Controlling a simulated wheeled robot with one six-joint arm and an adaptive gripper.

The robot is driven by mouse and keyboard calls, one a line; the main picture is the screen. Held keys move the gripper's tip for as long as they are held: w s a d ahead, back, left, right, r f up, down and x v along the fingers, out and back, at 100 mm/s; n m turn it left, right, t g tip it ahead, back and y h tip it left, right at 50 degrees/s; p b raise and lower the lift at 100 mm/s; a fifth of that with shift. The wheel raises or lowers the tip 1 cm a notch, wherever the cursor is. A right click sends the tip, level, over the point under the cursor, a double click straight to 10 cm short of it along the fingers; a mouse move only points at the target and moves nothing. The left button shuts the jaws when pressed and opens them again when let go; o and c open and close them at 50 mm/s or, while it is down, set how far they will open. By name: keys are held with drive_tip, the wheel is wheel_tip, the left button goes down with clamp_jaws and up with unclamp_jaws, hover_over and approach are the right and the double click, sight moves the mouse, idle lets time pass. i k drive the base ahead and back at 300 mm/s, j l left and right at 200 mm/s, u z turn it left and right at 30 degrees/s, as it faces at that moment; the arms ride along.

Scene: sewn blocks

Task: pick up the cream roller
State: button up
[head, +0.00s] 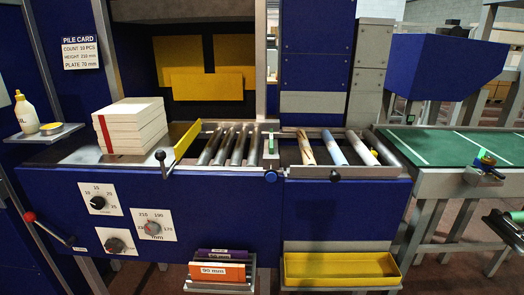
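Three coloured rollers lie side by side in the right bay of the blue machine. The left one is a cream-tan roller (306,149), slightly tilted, with darker brownish marks. A pale blue roller (335,148) lies in the middle. A whitish roller (361,149) with a yellow patch lies at the right, so I cannot tell surely which is the cream one. A dark part with green bits, seemingly my gripper (510,224), shows at the lower right edge, far from the rollers. It is cut off, and its fingers cannot be made out.
Several grey rollers (230,145) fill the left bay. A stack of white blocks (130,127) stands on the metal table at left. A yellow tray (341,268) sits below the rollers. A green table (455,146) and a bracket with a coloured knob (485,170) are at right.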

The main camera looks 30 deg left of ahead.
sight(308, 159)
drive_tip(key=u, duration=1.15)
drive_tip(key=i+j, duration=0.35)
drive_tip(key=j, duration=0.15)
drive_tip(key=i+j+z, duration=0.1)
drive_tip(key=i+j, duration=0.25)
drive_tip(key=j, duration=0.15)
